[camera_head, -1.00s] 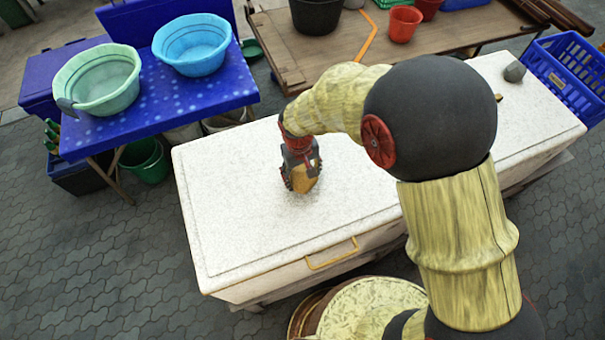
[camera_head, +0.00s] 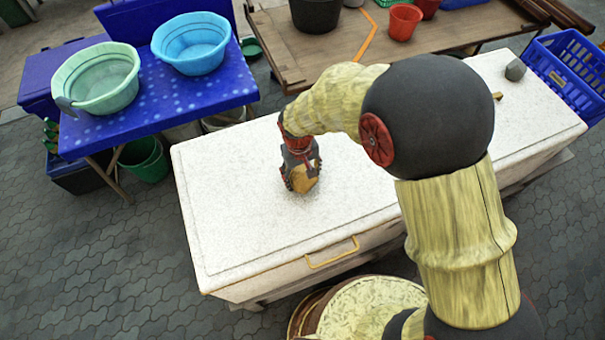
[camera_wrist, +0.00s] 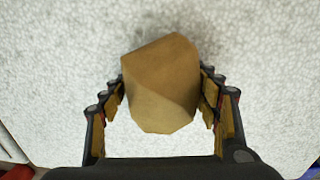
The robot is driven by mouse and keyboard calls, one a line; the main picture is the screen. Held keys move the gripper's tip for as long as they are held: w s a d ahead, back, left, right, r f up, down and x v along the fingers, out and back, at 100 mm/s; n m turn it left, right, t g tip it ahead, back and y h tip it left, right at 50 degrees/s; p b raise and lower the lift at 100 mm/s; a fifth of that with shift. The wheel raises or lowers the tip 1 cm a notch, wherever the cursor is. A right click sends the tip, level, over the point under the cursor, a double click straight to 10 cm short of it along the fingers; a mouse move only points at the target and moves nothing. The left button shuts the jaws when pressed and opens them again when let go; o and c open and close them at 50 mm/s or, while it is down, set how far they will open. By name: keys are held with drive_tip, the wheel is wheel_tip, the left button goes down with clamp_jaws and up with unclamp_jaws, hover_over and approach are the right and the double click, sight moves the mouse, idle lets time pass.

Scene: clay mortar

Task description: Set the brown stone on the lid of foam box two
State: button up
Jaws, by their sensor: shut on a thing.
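The brown stone (camera_wrist: 162,85) is a faceted, tan-brown lump between the two fingers of my gripper (camera_wrist: 166,92) in the wrist view. My gripper is shut on it. In the head view the stone (camera_head: 303,183) shows under my gripper (camera_head: 301,172), low over the white speckled lid (camera_head: 235,215) of a foam box. I cannot tell whether the stone touches the lid. No number shows on the box, and my arm hides part of the white surface, so I cannot tell which box this is.
A grey stone (camera_head: 515,70) lies at the far right of the white surface. A yellow handle (camera_head: 333,253) is on the box's front. A blue table with green (camera_head: 97,78) and blue basins (camera_head: 191,43) stands left. A blue crate (camera_head: 568,70) is at the right. The lid around my gripper is clear.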

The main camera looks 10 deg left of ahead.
drive_tip(key=o, duration=2.1)
drive_tip(key=shift+c, duration=0.2)
drive_tip(key=shift+o, duration=0.6)
drive_tip(key=shift+o, duration=0.2)
drive_tip(key=shift+s+f, duration=0.1)
drive_tip(key=shift+f, duration=0.05)
drive_tip(key=o, duration=0.4)
drive_tip(key=shift+r, duration=0.2)
